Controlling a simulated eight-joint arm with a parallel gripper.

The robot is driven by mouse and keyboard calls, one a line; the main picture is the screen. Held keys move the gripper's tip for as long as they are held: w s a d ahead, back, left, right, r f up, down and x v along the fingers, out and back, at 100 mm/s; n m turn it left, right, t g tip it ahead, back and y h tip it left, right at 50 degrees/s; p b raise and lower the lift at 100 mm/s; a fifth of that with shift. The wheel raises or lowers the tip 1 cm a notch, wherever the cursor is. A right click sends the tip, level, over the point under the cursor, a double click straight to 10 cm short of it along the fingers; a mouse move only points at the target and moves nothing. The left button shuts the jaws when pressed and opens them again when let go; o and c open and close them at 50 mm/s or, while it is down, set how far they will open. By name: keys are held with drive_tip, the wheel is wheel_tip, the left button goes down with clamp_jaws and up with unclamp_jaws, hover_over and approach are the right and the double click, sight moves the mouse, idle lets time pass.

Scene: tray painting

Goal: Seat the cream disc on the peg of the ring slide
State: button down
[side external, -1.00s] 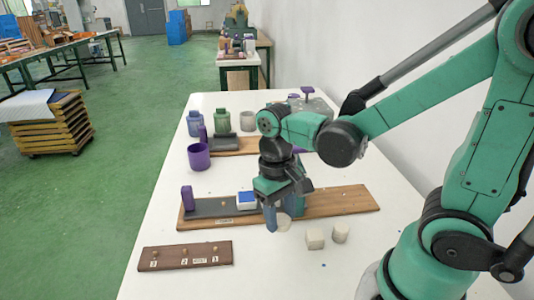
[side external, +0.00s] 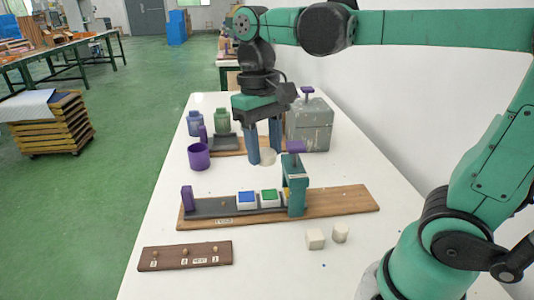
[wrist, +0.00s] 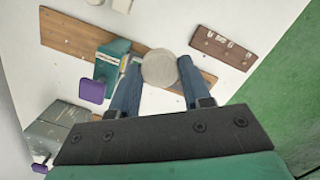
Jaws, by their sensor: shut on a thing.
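My gripper (side external: 264,158) is shut on the cream disc (side external: 268,157) and holds it in the air. In the wrist view the pale round disc (wrist: 159,68) sits between the two blue fingertips (wrist: 157,72). The near wooden board (side external: 345,199) carries a dark rail, blue and green square trays (side external: 247,198) (side external: 269,195), and a teal arch (side external: 297,193) with a purple top. The far board (side external: 226,153) has a purple post and a dark slide (side external: 223,142), partly behind my gripper. I cannot make out which is the ring slide, or its peg.
A dark brown board (side external: 170,257) with several small pegs and labels lies at the front. Two cream blocks (side external: 315,239) (side external: 340,233) stand to its right. A purple cup (side external: 199,156), blue and green bottles (side external: 195,124) (side external: 222,121), and a grey box (side external: 310,126) stand farther back.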

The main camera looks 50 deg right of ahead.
drive_tip(key=w+f, duration=0.5)
drive_tip(key=w, duration=0.2)
hover_over(224, 203)
wheel_tip(224, 203, down, 5)
drive_tip(key=shift+r, duration=0.1)
drive_tip(key=shift+w+f, duration=0.2)
drive_tip(key=shift+f, duration=2.65)
drive_tip(key=shift+f, duration=0.6)
